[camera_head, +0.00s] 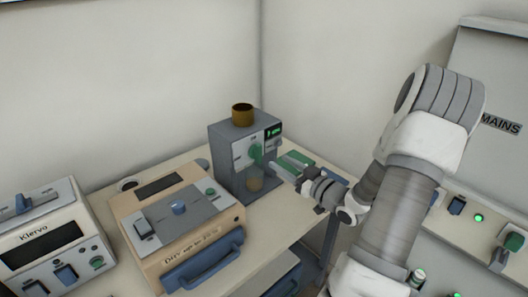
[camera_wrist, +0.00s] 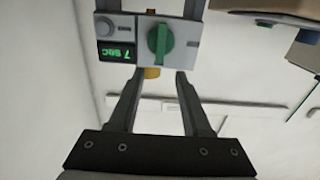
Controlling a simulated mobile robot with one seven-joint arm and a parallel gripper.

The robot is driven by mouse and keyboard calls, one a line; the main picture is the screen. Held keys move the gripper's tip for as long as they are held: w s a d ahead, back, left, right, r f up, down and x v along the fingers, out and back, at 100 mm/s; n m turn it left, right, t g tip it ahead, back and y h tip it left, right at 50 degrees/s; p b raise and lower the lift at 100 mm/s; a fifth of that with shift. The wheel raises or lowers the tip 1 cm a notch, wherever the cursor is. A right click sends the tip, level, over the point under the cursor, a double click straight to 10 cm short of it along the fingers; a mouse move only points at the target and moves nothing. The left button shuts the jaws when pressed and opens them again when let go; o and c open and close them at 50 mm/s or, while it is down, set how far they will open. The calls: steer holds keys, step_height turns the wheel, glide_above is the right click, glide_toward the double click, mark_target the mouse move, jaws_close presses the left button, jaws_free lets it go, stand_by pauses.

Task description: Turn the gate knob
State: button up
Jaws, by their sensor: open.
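The green gate knob (camera_head: 256,152) is on the light front panel of a grey upright machine (camera_head: 226,160) in the corner of the bench. In the wrist view, which looks upside down, the knob (camera_wrist: 160,40) is a round green dial with a raised grip bar. My gripper (camera_head: 280,166) is in front of the panel, its fingers pointing at it. In the wrist view my gripper (camera_wrist: 160,73) is open and empty. The knob appears centred between the fingers, just beyond their tips. I cannot tell whether they touch the panel.
A green display (camera_wrist: 115,54) and a grey round button (camera_wrist: 105,27) sit beside the knob. A brown cup-like top (camera_head: 242,114) is on the machine. A beige-and-grey box (camera_head: 150,214) with a blue handle stands to its left. A Klervo unit (camera_head: 45,240) is further left.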

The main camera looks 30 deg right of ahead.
mark_target(260, 150)
steer(key=w, duration=0.5)
steer(key=w+a, duration=0.1)
steer(key=w, duration=0.2)
steer(key=shift+w+a, duration=0.1)
steer(key=shift+w, duration=0.05)
jaws_close()
